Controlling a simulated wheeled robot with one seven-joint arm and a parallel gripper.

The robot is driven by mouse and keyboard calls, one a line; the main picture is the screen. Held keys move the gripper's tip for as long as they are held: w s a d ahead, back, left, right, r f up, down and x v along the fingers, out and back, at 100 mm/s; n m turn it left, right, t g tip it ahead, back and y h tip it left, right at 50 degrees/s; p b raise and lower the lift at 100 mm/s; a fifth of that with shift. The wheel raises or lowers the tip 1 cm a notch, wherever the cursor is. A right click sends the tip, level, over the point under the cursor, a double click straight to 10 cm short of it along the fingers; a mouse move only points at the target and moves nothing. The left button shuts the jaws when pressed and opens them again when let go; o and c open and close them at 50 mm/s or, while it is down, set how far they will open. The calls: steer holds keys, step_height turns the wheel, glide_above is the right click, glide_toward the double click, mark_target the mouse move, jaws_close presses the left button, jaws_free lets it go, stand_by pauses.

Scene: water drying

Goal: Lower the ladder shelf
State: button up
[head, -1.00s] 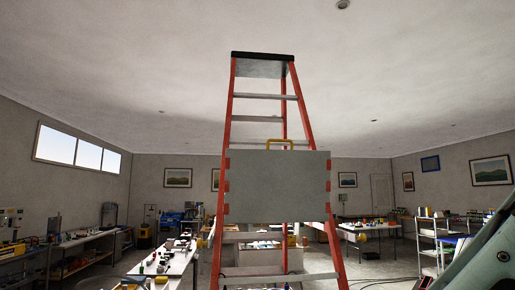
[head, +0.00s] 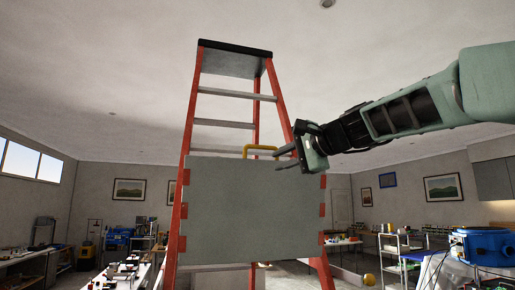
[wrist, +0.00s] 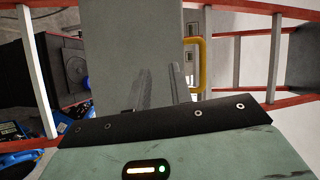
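The red ladder (head: 190,130) stands upright in front of me with a dark top cap. Its shelf is a flat grey panel (head: 250,215) that stands upright across the rails. A yellow handle (head: 260,150) sticks up from the shelf's top edge. In the wrist view the ladder lies sideways, with the grey panel (wrist: 130,40) at upper middle and the yellow handle (wrist: 197,68) just right of the fingers. My gripper (head: 284,158) is open and empty, beside the handle's right end and apparently apart from it. The fingers (wrist: 160,88) show a gap between them.
A workbench (head: 125,275) with small items is at lower left. A white shelf rack (head: 395,250) and a blue machine (head: 485,245) are at right. The space above the shelf, between the rails, holds grey rungs.

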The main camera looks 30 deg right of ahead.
steer(key=m+t+h, duration=0.2)
glide_toward(264, 147)
steer(key=w+p, duration=0.2)
steer(key=w, duration=0.2)
steer(key=w+p, duration=0.2)
steer(key=w, duration=0.2)
steer(key=w+a+p, duration=0.1)
steer(key=w+p, duration=0.2)
steer(key=w, duration=0.1)
steer(key=shift+w+f, duration=0.2)
steer(key=shift+w, duration=0.1)
jaws_close()
